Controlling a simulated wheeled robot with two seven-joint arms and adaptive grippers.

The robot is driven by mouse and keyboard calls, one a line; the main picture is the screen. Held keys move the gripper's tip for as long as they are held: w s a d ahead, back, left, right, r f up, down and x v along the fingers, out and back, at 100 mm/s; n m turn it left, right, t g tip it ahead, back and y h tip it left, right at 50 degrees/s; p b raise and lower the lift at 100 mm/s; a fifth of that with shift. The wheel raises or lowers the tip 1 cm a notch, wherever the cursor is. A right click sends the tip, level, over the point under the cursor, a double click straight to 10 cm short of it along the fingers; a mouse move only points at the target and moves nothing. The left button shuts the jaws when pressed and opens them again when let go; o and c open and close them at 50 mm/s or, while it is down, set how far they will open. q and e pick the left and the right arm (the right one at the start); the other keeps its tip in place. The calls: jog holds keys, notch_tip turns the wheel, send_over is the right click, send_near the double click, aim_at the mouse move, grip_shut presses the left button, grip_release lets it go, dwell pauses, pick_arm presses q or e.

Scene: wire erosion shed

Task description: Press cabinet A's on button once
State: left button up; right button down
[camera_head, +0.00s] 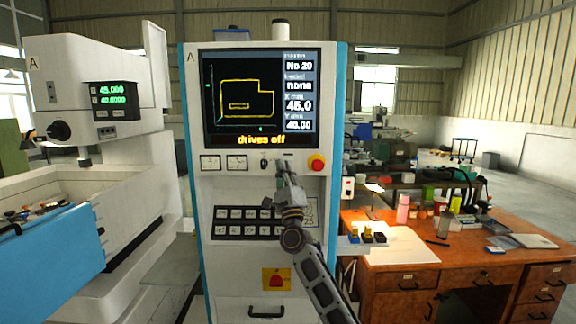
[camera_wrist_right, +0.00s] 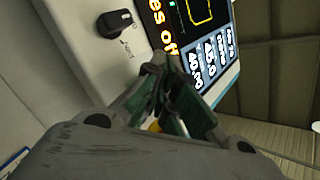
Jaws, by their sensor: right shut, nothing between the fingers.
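Cabinet A (camera_head: 333,210) stands upright in the middle of the head view, white with blue edges and an "A" at its top left. Its screen (camera_head: 259,98) reads "drives off" in yellow and also shows in the right wrist view (camera_wrist_right: 205,15). My right gripper (camera_head: 284,168) is shut and empty, its tips at the control strip below the screen. I cannot tell whether they touch the panel. No on button can be made out; the gripper covers part of the strip. A black rotary switch (camera_head: 264,162) is just left of the tips, also in the wrist view (camera_wrist_right: 115,22). My left gripper is not in view.
A red mushroom button (camera_head: 317,162) on a yellow base sits close right of the tips. Keypad rows (camera_head: 236,231) lie below. A white machine (camera_head: 75,75) stands left; a wooden desk (camera_head: 400,282) with bottles and tools stands right.

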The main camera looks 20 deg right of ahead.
jog(key=shift+w+d+b, duration=0.2)
jog(key=shift+w+b, duration=0.55)
jog(key=shift+b, duration=0.05)
dwell(1.4)
jog(key=shift+s, duration=0.1)
jog(key=shift+s+a+p, duration=0.2)
jog(key=shift+s+p, duration=0.25)
jog(key=shift+s, duration=0.25)
jog(key=shift+s, duration=0.1)
dwell(0.4)
jog(key=s+p, duration=0.1)
jog(key=s, duration=0.1)
jog(key=s+a+p, duration=0.1)
jog(key=s, duration=0.1)
jog(key=shift+s+a, duration=0.2)
jog(key=shift+s, duration=0.1)
dwell(0.7)
